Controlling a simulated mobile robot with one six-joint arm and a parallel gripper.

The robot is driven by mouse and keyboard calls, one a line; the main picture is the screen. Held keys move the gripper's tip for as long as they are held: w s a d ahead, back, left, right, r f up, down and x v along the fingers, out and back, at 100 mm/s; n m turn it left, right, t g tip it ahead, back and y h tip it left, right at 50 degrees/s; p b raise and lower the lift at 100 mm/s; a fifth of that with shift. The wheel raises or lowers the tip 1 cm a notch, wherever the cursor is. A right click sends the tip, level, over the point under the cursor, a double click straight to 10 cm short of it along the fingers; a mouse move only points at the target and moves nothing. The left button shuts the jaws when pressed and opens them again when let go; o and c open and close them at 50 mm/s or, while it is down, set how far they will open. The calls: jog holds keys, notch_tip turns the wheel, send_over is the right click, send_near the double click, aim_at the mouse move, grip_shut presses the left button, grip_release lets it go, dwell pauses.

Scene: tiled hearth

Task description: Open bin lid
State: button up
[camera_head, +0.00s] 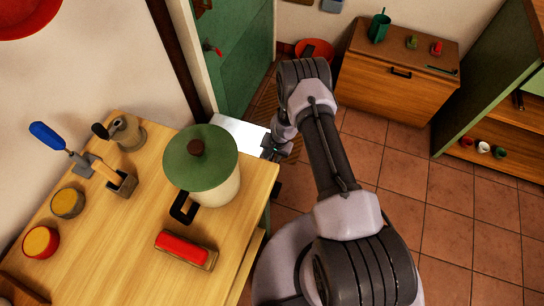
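A flat white panel (240,133), possibly the bin's lid, shows just beyond the table's far edge. Its near left part is hidden behind the pot, and I cannot see a bin body under it. My gripper (270,150) is at the panel's right end, close to the table's far right corner. The fingers are small and dark here, so I cannot tell whether they touch the panel or are open or shut. A cream pot (222,190) with a closed green lid (192,165), brown knob and black handle stands on the table, left of my gripper.
The wooden table (130,250) also holds a red-topped block (183,248), two round tins, a wooden holder and a blue-handled tool (50,137). A green door (240,55) stands behind. A wooden chest (390,90) is at the back right. The tiled floor (455,225) at right is clear.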

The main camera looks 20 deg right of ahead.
grip_shut()
dwell(1.4)
